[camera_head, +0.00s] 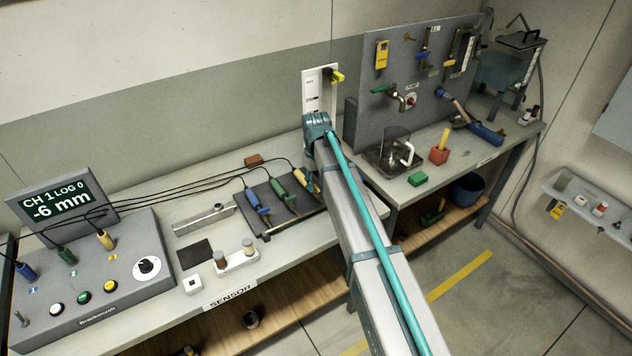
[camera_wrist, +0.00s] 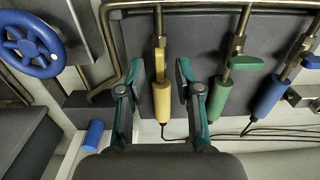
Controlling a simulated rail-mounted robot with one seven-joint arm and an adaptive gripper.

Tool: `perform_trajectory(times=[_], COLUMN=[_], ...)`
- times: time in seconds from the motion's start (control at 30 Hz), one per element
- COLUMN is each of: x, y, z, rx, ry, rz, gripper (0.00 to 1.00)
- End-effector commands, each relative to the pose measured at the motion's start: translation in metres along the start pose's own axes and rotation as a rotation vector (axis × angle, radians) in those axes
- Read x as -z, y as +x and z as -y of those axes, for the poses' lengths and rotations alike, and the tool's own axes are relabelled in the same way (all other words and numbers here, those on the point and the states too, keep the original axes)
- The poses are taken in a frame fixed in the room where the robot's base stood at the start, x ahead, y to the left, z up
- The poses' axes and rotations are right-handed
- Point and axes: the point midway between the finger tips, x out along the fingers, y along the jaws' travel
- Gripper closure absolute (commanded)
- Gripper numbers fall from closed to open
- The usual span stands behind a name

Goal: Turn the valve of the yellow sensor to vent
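The yellow sensor (camera_wrist: 162,98) lies in its rack in the middle of the wrist view, with a brass valve and yellow lever (camera_wrist: 160,60) at its upper end. My gripper (camera_wrist: 158,72) is open, with one teal finger on each side of the yellow sensor in the picture. Gaps show on both sides; I cannot tell its height above the sensor. In the head view my arm hides the gripper and part of the yellow sensor (camera_head: 307,183). The exact valve position is hard to read.
The green sensor (camera_wrist: 227,85) and blue sensor (camera_wrist: 265,97) lie close to the right in the wrist view. A blue handwheel (camera_wrist: 32,45) is at upper left. A console (camera_head: 95,290) reads -6 mm. Cables run behind the rack.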

Motion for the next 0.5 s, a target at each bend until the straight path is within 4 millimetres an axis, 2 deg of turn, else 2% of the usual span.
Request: perform_trajectory(times=[0.2, 0.43, 0.5], x=[0.0000, 0.0000, 0.0000], y=[0.0087, 0.0090, 0.0089], z=[-0.0001, -0.0001, -0.0001], rx=[0.000, 0.000, 0.000], ry=[0.000, 0.000, 0.000], rz=[-0.001, -0.001, -0.001], gripper=[0.66, 0.66, 0.77])
